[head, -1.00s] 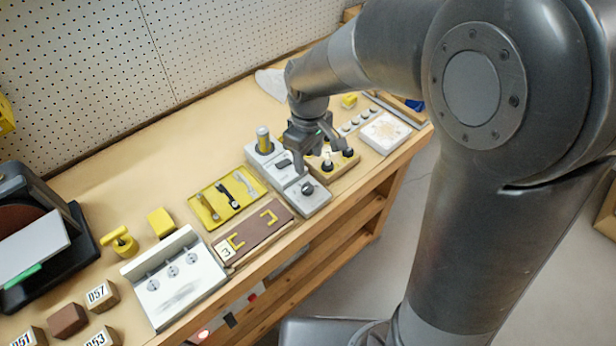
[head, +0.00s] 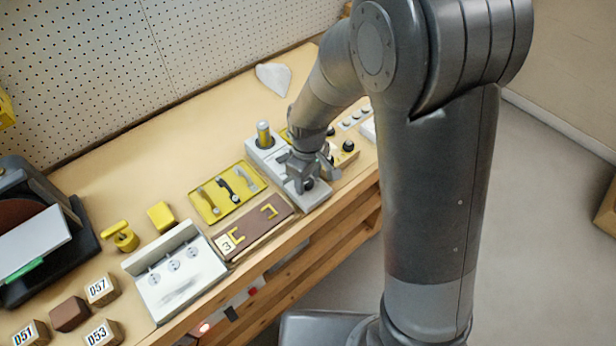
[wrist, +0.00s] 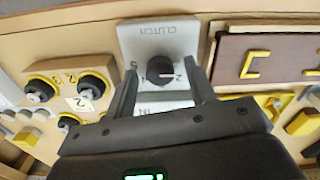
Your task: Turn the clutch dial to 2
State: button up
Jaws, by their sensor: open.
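The clutch dial (wrist: 160,69) is a black round knob on a light grey plate (wrist: 158,38) marked CLUTCH, with small marks around it that are too small to read surely. My gripper (wrist: 161,84) is open in the wrist view, with one finger on each side of the dial. Whether the fingers touch the knob I cannot tell. In the head view my gripper (head: 304,184) is low over the front end of the grey unit (head: 317,198) and hides most of the dial.
A brown board with yellow brackets (head: 256,230) and a yellow tray of handles (head: 227,190) lie left of the grey unit. A block with black knobs (head: 346,153) stands close on the right. A yellow-topped cylinder (head: 264,134) rises behind.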

jog(key=c, duration=1)
jog(key=shift+o, duration=0.2)
jog(key=m, duration=0.4)
jog(key=shift+m, duration=2.4)
jog(key=o, duration=1)
jog(key=shift+c, duration=0.2)
